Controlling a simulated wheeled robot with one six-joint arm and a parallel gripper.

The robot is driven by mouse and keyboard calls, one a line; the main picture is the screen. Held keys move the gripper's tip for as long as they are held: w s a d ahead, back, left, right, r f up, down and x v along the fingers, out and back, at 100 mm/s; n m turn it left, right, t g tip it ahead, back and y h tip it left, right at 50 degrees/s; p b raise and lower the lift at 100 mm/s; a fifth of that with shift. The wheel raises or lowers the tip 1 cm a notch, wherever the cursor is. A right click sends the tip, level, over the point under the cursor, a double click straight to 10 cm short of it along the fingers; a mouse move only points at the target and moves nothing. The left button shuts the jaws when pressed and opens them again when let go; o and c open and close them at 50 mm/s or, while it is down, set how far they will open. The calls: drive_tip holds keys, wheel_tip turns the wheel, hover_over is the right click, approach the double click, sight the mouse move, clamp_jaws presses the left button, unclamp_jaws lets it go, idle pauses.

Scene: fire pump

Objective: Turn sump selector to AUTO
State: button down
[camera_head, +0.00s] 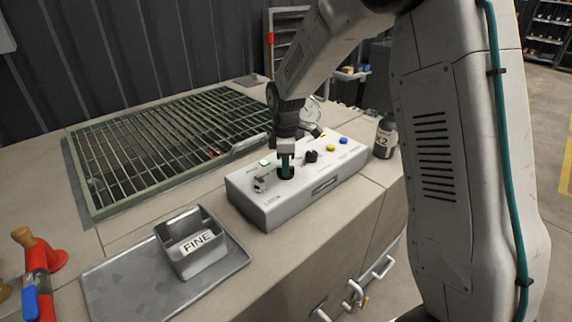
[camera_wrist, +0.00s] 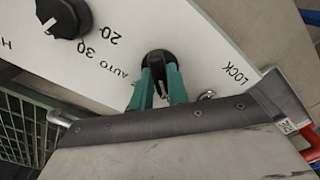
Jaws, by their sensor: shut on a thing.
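The light grey control box (camera_head: 310,192) sits on the bench in the head view. My gripper (camera_head: 286,166) points down onto it. In the wrist view my two teal fingers (camera_wrist: 161,76) are closed around a black selector knob (camera_wrist: 157,56), one on each side of its grip. The printed word AUTO (camera_wrist: 116,72) is just left of this knob, and LOCK (camera_wrist: 241,75) is to its right. The fingers hide part of the knob, and I cannot tell for sure where its pointer is set.
A second black knob (camera_wrist: 63,18), marked 20 and 30, is beside it. Yellow (camera_head: 331,148) and blue (camera_head: 344,140) buttons are on the box. A dark bottle (camera_head: 384,140) stands right, a FINE bin (camera_head: 187,262) front left. A green grating (camera_head: 165,140) lies behind.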

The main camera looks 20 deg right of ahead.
drive_tip(key=m, duration=1.1)
drive_tip(key=shift+w+r, duration=0.1)
drive_tip(key=m, duration=1)
drive_tip(key=shift+m, duration=0.4)
drive_tip(key=c, duration=1.4)
unclamp_jaws()
drive_tip(key=shift+o, duration=0.2)
